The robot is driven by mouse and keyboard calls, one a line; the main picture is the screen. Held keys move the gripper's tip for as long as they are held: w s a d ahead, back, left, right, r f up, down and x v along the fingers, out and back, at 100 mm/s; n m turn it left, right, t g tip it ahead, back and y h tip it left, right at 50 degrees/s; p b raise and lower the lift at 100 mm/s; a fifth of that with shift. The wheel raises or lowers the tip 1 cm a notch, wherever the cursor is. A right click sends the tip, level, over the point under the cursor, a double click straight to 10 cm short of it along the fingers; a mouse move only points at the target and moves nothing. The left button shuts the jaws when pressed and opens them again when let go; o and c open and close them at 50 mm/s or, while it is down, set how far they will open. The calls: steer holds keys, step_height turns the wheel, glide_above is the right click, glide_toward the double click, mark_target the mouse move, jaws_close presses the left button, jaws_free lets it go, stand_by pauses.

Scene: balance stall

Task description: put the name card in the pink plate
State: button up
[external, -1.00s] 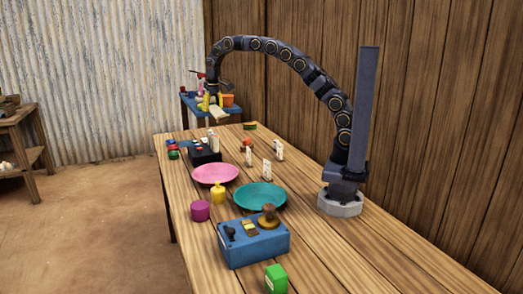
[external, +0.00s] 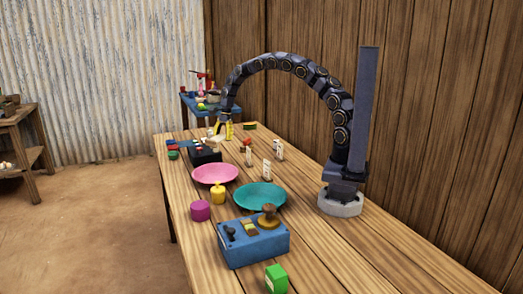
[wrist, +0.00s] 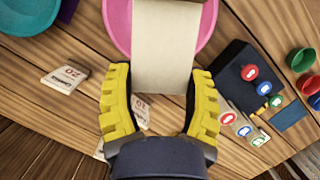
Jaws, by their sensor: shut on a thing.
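My gripper (external: 223,130), with yellow fingers, is at the far part of the table, above and behind the pink plate (external: 214,175). In the wrist view my gripper (wrist: 160,88) is shut on the cream, blank-looking name card (wrist: 165,48), which sticks out ahead of the fingers. The card overlaps the pink plate (wrist: 117,22) in that view and hides its middle. The plate's visible parts are bare. The card looks held above the table, not resting on the plate.
A teal plate (external: 260,197) is beside the pink one. A black box (external: 205,154) with colored tokens stands behind it. A yellow weight (external: 218,194), a magenta cylinder (external: 200,211) and a blue box (external: 253,243) are in front. Small white blocks (external: 279,149) stand to the right.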

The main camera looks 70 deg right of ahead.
steer(key=a+f+m, duration=0.1)
steer(key=m, duration=0.1)
steer(key=s+a+f+m+t, duration=0.1)
steer(key=m, duration=0.1)
steer(key=shift+a+f+t, duration=0.25)
steer(key=shift+f+t, duration=0.05)
steer(key=m+t, duration=0.1)
steer(key=m, duration=0.1)
glide_toward(221, 178)
steer(key=shift+x, duration=3.6)
steer(key=shift+a, duration=0.2)
steer(key=o, duration=1.2)
steer(key=shift+c, duration=0.2)
step_height(221, 178, up, 7)
steer(key=shift+f, duration=0.15)
steer(key=shift+r, duration=0.2)
